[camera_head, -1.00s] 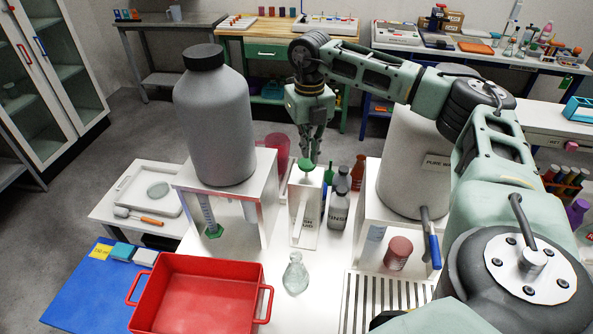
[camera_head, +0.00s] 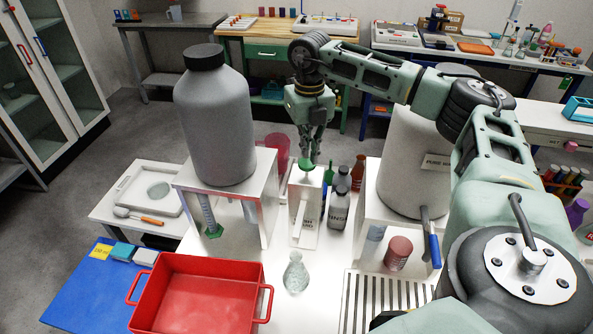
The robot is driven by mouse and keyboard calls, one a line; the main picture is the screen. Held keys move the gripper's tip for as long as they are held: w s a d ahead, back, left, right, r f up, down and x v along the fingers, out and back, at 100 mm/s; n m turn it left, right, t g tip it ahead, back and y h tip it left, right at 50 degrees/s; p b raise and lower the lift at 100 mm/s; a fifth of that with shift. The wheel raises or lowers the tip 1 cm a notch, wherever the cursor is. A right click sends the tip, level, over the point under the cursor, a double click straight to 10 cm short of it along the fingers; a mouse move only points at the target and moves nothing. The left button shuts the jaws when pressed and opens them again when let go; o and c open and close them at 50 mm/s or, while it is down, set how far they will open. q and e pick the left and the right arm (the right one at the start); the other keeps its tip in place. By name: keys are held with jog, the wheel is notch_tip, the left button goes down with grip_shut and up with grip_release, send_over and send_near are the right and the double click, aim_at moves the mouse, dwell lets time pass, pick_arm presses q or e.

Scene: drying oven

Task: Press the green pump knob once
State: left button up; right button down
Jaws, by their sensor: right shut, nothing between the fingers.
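The green pump knob (camera_head: 306,165) is on top of a narrow white pump box (camera_head: 305,208) in the middle of the bench. My right gripper (camera_head: 308,155) points straight down just above the knob. Its fingers are shut with nothing between them, and the tips look to be at or touching the knob. Part of the knob's top is hidden behind the fingertips, so I cannot tell whether it is pressed down. My left gripper is not in view.
A large grey bottle (camera_head: 214,120) stands left of the pump on a white stand (camera_head: 266,190). Small bottles (camera_head: 338,207) stand close on the right, with a white tank (camera_head: 408,160) beyond them. A glass flask (camera_head: 296,273) and a red tray (camera_head: 196,263) are in front.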

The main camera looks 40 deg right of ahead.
aim_at(307, 162)
jog(key=shift+f, duration=0.15)
dwell(0.3)
jog(key=shift+f, duration=0.15)
jog(key=shift+s+f+b, duration=0.1)
jog(key=shift+f+b, duration=1.25)
jog(key=shift+f, duration=0.6)
jog(key=shift+r, duration=0.1)
jog(key=shift+r+p, duration=1.75)
jog(key=shift+r, duration=0.4)
notch_tip(307, 162, up, 6)
jog(key=p, duration=0.4)
jog(key=shift+p, duration=0.35)
